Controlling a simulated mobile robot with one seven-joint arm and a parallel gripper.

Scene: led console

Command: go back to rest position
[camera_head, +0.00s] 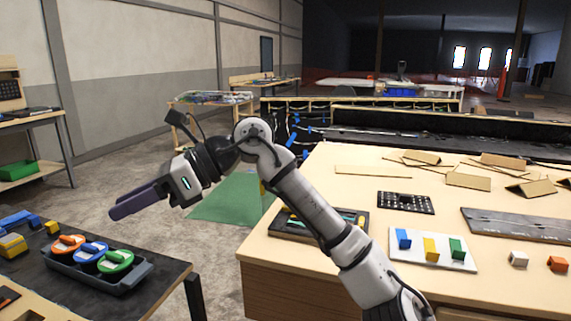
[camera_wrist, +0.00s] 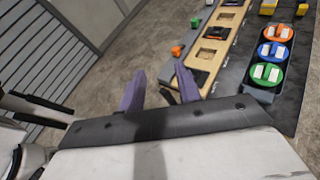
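My arm reaches up from the lower right of the head view and bends to the left. My gripper (camera_head: 118,210), with purple fingers, hangs in the air in front of the gap between the left dark table (camera_head: 75,300) and the right wooden table (camera_head: 300,280). A dark panel (camera_head: 290,228) on the wooden table is partly hidden behind my arm.
A grey tray (camera_head: 60,272) holds orange, blue and green round pieces on the left table. A white board (camera_head: 398,255) with blue, yellow and green blocks lies on the wooden table. White (camera_head: 518,259) and orange (camera_head: 557,264) blocks lie right. Floor shows between the tables.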

